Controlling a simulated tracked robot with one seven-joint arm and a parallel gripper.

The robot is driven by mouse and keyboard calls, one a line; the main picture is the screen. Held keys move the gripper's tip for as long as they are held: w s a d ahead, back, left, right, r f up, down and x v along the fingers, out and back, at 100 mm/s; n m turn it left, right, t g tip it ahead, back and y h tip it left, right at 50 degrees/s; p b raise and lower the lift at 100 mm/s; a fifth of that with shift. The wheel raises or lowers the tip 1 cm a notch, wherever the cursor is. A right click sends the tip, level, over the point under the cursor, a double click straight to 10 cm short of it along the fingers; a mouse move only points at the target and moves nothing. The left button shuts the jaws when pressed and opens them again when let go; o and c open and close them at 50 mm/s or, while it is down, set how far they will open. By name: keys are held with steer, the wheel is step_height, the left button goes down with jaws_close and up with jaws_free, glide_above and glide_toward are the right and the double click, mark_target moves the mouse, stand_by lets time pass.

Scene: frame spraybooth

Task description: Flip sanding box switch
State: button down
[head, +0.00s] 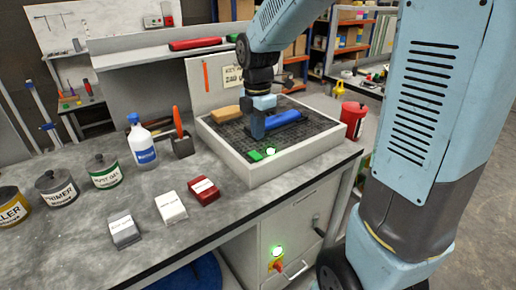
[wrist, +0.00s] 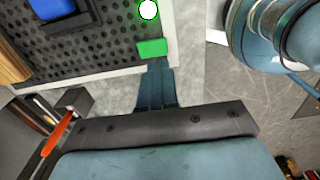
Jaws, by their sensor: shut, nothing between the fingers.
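The sanding box (head: 236,158) is a grey box with a black perforated top, standing on the bench. A red switch on a yellow plate (head: 277,267) is on the cabinet front below it, with a glowing green-white light (head: 277,251) just above. The switch's exact position is too small to tell. My gripper (head: 257,132) is shut and empty over the box top, well above and apart from the switch. In the wrist view my gripper's fingers (wrist: 155,82) point toward a green block (wrist: 152,48) at the box edge. The switch is not in the wrist view.
A blue tool (head: 285,118) and a tan block (head: 226,112) lie on the box top. A second glowing light (head: 271,151) shows by the green block. A spray bottle (head: 140,140), cans and small boxes stand left on the bench. A cabinet handle (head: 295,271) is beside the switch.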

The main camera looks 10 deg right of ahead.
mark_target(258, 157)
step_height(258, 157, down, 6)
steer(key=shift+f, duration=0.25)
steer(key=shift+s+f, duration=0.1)
steer(key=shift+f, duration=0.05)
stand_by(0.5)
steer(key=shift+w+a+r, duration=0.15)
steer(key=shift+w, duration=0.25)
steer(key=shift+w+a+r, duration=0.1)
steer(key=shift+w+a, duration=0.05)
steer(key=shift+w, duration=0.2)
steer(key=shift+r, duration=0.15)
step_height(258, 157, up, 13)
steer(key=w, duration=0.2)
steer(key=shift+a+r, duration=0.2)
steer(key=shift+a, duration=0.25)
